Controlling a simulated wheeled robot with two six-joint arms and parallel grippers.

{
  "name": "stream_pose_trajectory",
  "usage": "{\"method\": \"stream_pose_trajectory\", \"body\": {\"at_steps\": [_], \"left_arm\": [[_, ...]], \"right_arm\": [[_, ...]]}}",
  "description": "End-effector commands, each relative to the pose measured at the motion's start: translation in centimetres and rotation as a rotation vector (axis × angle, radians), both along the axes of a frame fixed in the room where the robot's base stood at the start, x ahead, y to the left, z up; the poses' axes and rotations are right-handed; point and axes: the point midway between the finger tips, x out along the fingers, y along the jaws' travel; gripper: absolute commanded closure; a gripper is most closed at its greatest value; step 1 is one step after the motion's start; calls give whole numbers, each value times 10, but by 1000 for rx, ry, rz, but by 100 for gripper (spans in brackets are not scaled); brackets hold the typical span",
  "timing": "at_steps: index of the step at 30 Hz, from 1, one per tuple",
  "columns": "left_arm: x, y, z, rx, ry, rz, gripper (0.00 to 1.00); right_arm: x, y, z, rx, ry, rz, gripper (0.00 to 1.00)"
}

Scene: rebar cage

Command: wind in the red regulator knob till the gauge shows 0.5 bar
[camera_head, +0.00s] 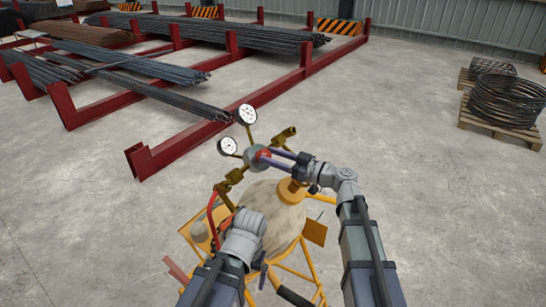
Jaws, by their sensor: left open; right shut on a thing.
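The red regulator knob (263,153) sits on the front of a round grey regulator body (252,162) with brass fittings. My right gripper (271,155) reaches it from the right, its purple fingers shut on the knob and partly covering it. Two white round gauges stand up from the regulator, an upper gauge (246,115) and a lower left gauge (228,146). Their needles are too small to read. My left gripper (276,283) is open and low in front of the tank, well below the knob, apart from it.
A beige tank (283,215) with an orange collar stands under the regulator in a yellow frame (300,271). A red hose (212,220) curves at its left. Red racks (180,150) hold steel bars behind. Wire coils (508,98) lie on pallets at right.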

Motion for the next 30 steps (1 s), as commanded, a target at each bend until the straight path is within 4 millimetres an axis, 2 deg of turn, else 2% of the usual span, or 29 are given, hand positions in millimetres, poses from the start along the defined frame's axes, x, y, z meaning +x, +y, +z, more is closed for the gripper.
{"method": "stream_pose_trajectory", "body": {"at_steps": [1, 5, 10, 21, 30], "left_arm": [[0, 0, 0, 0, 0, 0, 0], [0, 0, 0, 0, 0, 0, 0], [0, 0, 0, 0, 0, 0, 0], [0, 0, 3, 0, 0, 1, 0], [0, 0, 3, 0, 0, 1, 0]], "right_arm": [[0, 0, 0, 0, 0, 0, 87], [0, 0, 0, 0, 0, 0, 100], [-3, 1, 0, 16, 23, -21, 100], [-6, 4, 1, 160, 220, -226, 100], [-4, 3, 0, 171, 234, -241, 100]]}}
